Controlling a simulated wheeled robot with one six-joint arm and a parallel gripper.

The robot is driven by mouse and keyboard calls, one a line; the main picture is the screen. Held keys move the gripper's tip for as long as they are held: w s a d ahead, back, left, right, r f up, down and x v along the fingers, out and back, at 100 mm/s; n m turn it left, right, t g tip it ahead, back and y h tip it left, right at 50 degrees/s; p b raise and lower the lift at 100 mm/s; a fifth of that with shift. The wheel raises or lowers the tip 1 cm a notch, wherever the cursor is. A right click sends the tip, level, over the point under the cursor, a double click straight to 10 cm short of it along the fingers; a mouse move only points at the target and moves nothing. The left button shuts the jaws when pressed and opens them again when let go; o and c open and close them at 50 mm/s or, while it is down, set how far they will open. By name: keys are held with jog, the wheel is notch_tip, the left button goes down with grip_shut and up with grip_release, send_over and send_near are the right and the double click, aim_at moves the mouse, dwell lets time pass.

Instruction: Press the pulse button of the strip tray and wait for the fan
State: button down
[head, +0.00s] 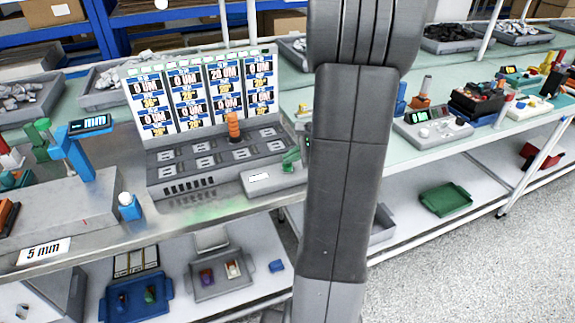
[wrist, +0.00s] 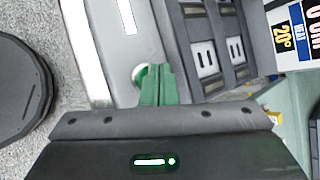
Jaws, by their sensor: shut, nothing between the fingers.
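The strip tray (head: 215,160) is a grey unit on the bench with several slots and an orange upright piece (head: 233,126) in one of them. At its front right is a low grey box (head: 262,180) with a white label. In the wrist view a round button (wrist: 139,75) with a pale rim and some green shows on that box, partly hidden by my fingers. My gripper (head: 291,160) has green fingers, shut and empty, over the box's right end. In the wrist view the fingertips (wrist: 158,70) are right beside the button; I cannot tell whether they touch it. I cannot make out a fan.
A blue gauge stand (head: 80,150) and a white-capped blue bottle (head: 129,207) are left. My arm hides the bench to the right of the tray.

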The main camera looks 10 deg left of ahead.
jog(key=shift+f, duration=0.4)
dwell(0.5)
jog(key=shift+r+p, duration=0.55)
jog(key=shift+r, duration=0.45)
jog(key=shift+r+p, duration=2.05)
jog(key=shift+r, duration=0.4)
